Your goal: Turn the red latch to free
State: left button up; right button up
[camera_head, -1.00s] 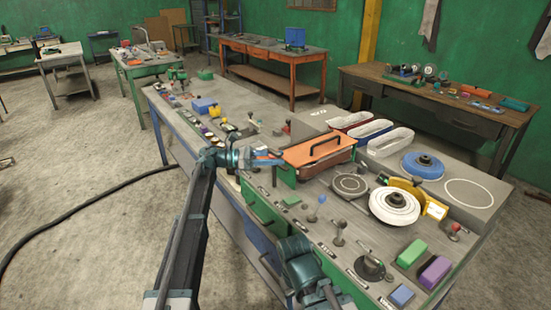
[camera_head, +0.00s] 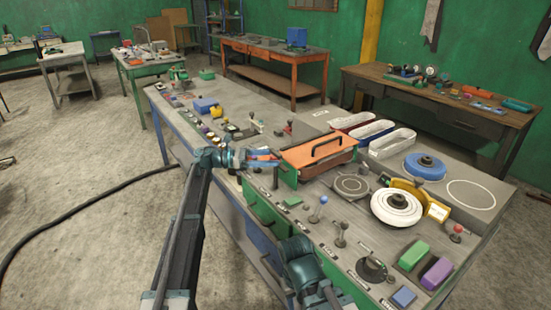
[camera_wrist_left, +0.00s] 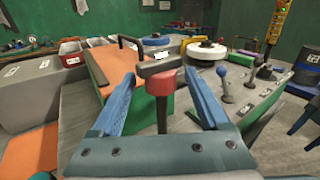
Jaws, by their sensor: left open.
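The red latch (camera_wrist_left: 159,83) stands upright in the middle of the left wrist view, with a red collar, a dark crossbar on top and a dark red stem below. My left gripper (camera_wrist_left: 160,76) is open, with one blue finger on each side of the latch and visible gaps between. In the head view my left gripper (camera_head: 264,158) is at the near-left edge of the orange-lidded box, with a bit of red showing between its fingers. A teal part of my right arm shows at the bottom of the head view; its fingers are out of sight.
The orange-lidded box (camera_head: 318,150) with a black handle is just beyond the latch. A blue-knobbed lever (camera_head: 322,201), a white wheel (camera_head: 396,206) and green and purple blocks stand on the bench to the right. Floor at left is clear except a black cable (camera_head: 90,203).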

pick_arm(q)
jog(key=a, duration=1.2)
jog(key=shift+s, duration=0.25)
